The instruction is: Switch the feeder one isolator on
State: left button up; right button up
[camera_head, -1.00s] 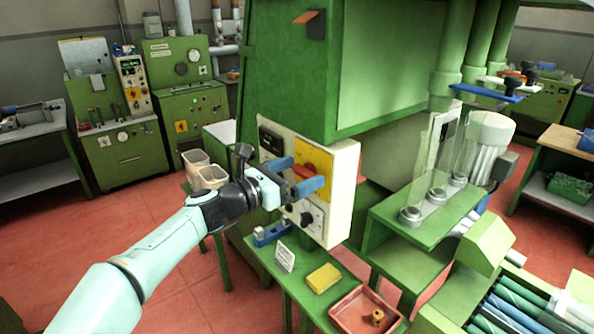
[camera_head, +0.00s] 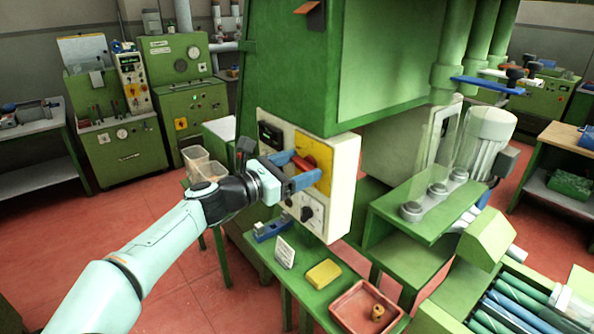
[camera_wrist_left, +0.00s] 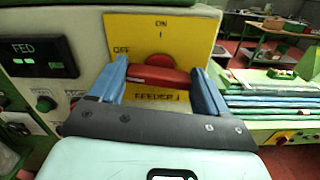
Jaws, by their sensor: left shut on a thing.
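The feeder one isolator is a red handle (camera_head: 305,164) on a yellow plate (camera_head: 325,173) on the cream panel's front. In the left wrist view the red handle (camera_wrist_left: 158,75) lies roughly level, its left end toward the OFF mark. ON is marked above it and FEEDER 1 below. My left gripper (camera_head: 296,170) is at the panel, with one blue finger at each side of the handle, shut on it. The fingers (camera_wrist_left: 160,85) cover the handle's ends in the wrist view. My right gripper is not in view.
A black knob (camera_head: 307,213) sits below the plate, and a display (camera_wrist_left: 38,57) is left of it. Under the panel a green bench carries a small sign (camera_head: 285,252), a yellow block (camera_head: 323,274) and a red tray (camera_head: 345,301). The green cabinet (camera_head: 290,80) overhangs the panel.

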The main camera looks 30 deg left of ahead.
pick_arm(q)
jog(key=m+b, duration=0.2)
jog(key=m, duration=0.1)
jog(key=shift+d+f+m, duration=0.1)
jog(key=shift+f+m, duration=0.05)
jog(key=shift+m, duration=0.15)
jog(key=m+b, duration=0.3)
jog(key=m, duration=0.1)
jog(key=shift+b, duration=0.35)
jog(key=m+b, duration=0.3)
jog(key=m, duration=0.1)
jog(key=shift+d+f+m, duration=0.1)
jog(key=shift+f+m, duration=0.05)
jog(key=shift+m, duration=0.25)
jog(key=shift+m+b, duration=1)
jog(key=shift+m, duration=0.9)
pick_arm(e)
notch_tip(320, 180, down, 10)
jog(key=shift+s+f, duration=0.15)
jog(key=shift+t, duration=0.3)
pick_arm(q)
jog(key=o, duration=1)
jog(key=shift+s, duration=0.15)
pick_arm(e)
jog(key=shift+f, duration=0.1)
